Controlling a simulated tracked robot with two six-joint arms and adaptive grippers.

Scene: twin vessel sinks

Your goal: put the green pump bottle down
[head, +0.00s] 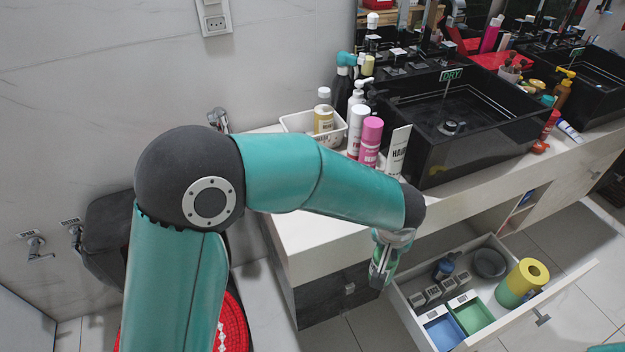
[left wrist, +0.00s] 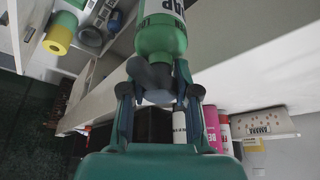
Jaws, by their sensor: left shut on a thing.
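In the head view my left gripper (head: 389,250) hangs in front of the counter, by the left end of the open drawer. Only a little green of the bottle shows there. The bottle appears held in the air; whether it touches anything below is hidden. My right gripper is not in view.
The open drawer (head: 575,297) holds blue and green trays, a yellow-green roll (head: 522,283) and a dark round bowl (head: 489,263). The counter (head: 318,245) is bare at its left front. Behind stand a pink can (head: 370,142), a white basket (head: 298,122) and the black sink (head: 470,150).

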